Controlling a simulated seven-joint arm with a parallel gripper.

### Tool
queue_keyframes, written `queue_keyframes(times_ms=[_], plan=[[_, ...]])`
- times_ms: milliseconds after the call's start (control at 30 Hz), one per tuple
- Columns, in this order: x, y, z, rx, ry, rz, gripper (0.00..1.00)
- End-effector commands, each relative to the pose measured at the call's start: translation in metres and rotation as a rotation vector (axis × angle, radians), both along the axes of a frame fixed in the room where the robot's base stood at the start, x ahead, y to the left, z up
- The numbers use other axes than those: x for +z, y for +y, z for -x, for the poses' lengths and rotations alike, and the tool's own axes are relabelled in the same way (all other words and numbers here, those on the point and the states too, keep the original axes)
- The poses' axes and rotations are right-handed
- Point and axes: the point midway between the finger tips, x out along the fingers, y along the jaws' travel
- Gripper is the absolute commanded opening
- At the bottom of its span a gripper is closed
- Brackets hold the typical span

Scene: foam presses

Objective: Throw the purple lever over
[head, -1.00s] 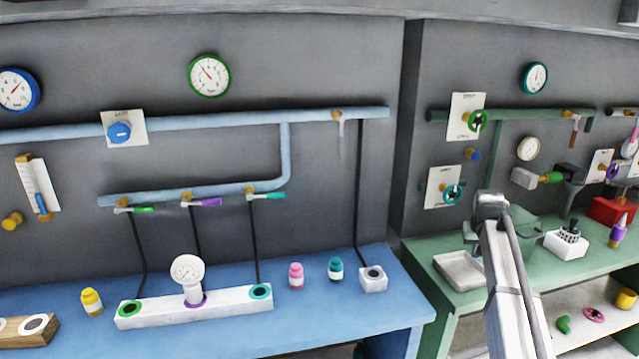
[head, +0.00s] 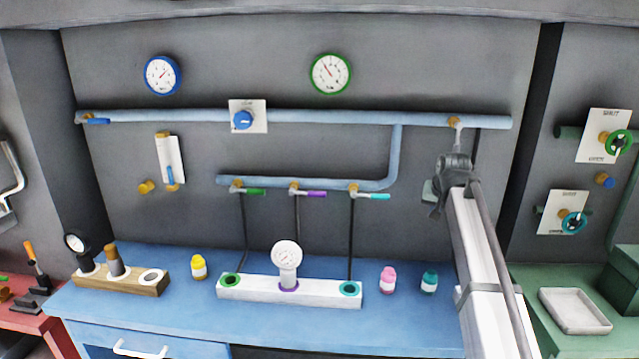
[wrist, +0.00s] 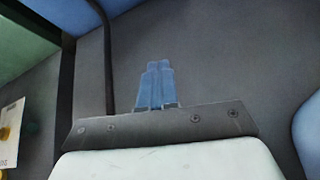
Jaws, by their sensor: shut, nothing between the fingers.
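The purple lever (head: 310,194) lies level, pointing right from its brass valve (head: 294,188) on the lower blue pipe. It is the middle one of three levers, between a green lever (head: 254,192) and a teal lever (head: 374,196). My gripper (head: 428,190) is to the right of the teal lever in the picture, apart from the purple lever. In the wrist view, its blue fingers (wrist: 155,70) are together with nothing between them. The purple lever is not in the wrist view.
The blue bench (head: 400,325) carries a white block (head: 322,290) with a gauge, small bottles and a wooden block (head: 130,280). A white valve lever (head: 458,135) hangs behind my arm. A green bench with a tray (head: 575,310) stands at the right.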

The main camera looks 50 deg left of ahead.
Motion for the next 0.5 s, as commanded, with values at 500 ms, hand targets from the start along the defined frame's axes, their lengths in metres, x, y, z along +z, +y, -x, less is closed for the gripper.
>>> queue_keyframes(times_ms=[500], plan=[[0.174, 0.123, 0.127, 0.169, -0.102, -0.085, 0.00]])
